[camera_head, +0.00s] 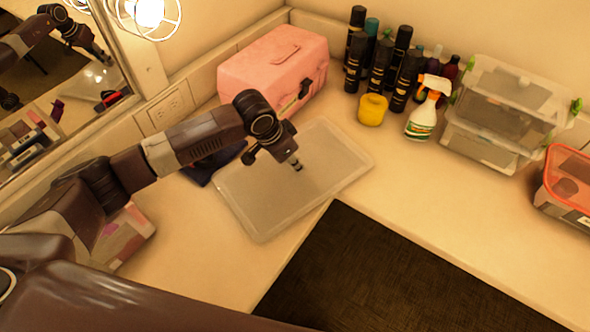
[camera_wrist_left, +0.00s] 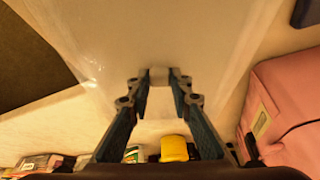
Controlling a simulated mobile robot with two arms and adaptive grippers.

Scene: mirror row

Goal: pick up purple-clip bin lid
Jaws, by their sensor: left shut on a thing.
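The translucent, pale rectangular bin lid (camera_head: 335,160) is over the counter below the mirror, in front of the pink case. I see no purple clip on it. In the left wrist view the lid (camera_wrist_left: 150,40) fills the upper middle. My left gripper (camera_head: 297,165) points down at the middle of the lid; in the left wrist view its fingers (camera_wrist_left: 162,76) are close together, shut on the lid at a small raised part between the tips. I cannot tell whether the lid touches the counter. My right gripper is not in view.
The pink case (camera_head: 275,70) stands behind the lid. Dark bottles (camera_head: 380,60), a yellow jar (camera_head: 372,110) and a spray bottle (camera_head: 424,115) stand at the back. Clear bins with green clips (camera_head: 505,95) and a red-rimmed bin (camera_head: 570,185) are at right.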

